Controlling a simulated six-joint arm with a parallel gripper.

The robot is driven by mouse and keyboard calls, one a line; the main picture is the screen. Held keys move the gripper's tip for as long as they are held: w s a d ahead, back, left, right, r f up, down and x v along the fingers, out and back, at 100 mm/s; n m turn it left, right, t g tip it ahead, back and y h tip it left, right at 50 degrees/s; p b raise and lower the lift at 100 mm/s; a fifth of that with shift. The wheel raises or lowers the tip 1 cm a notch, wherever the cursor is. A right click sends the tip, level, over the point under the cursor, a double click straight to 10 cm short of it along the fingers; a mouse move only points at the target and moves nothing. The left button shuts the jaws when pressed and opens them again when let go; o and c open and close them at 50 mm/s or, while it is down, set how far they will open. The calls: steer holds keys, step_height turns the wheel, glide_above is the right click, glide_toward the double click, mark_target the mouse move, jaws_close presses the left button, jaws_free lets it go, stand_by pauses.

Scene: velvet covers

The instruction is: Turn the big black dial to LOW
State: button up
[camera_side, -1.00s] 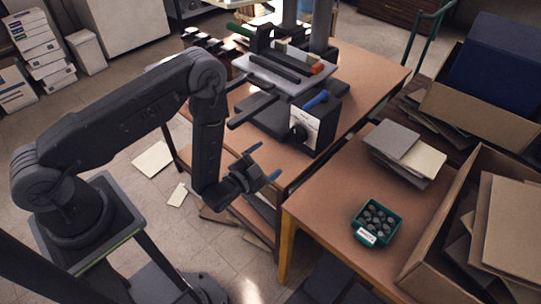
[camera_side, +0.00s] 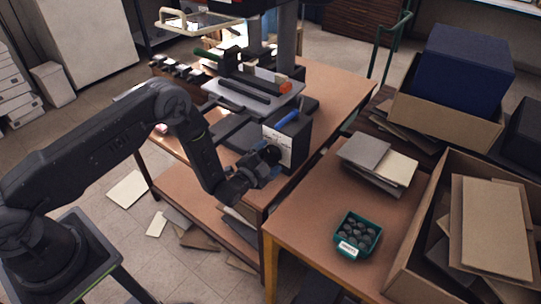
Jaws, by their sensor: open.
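The machine (camera_side: 297,137) on the wooden table has a pale front panel (camera_side: 284,134) with a blue handle (camera_side: 287,118) above it. The big black dial (camera_side: 273,153) is low on this panel, partly hidden by my gripper. My gripper (camera_side: 271,163) is right in front of the dial, with its blue-tipped fingers open. One finger shows beside the dial's lower side; the other is mostly hidden. I cannot tell whether the fingers touch the dial. The LOW mark and the dial's pointer are too small to read.
A second table in front holds a green tray of dark round pieces (camera_side: 344,247) and a stack of flat sheets (camera_side: 363,150). Cardboard boxes (camera_side: 405,268) stand at the right. A gap separates the two tables.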

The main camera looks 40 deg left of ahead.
steer(key=shift+w, duration=0.8)
steer(key=shift+c, duration=0.3)
steer(key=c, duration=0.9)
steer(key=shift+n, duration=1.6)
steer(key=o, duration=1)
steer(key=shift+c, duration=0.2)
steer(key=s, duration=1.4)
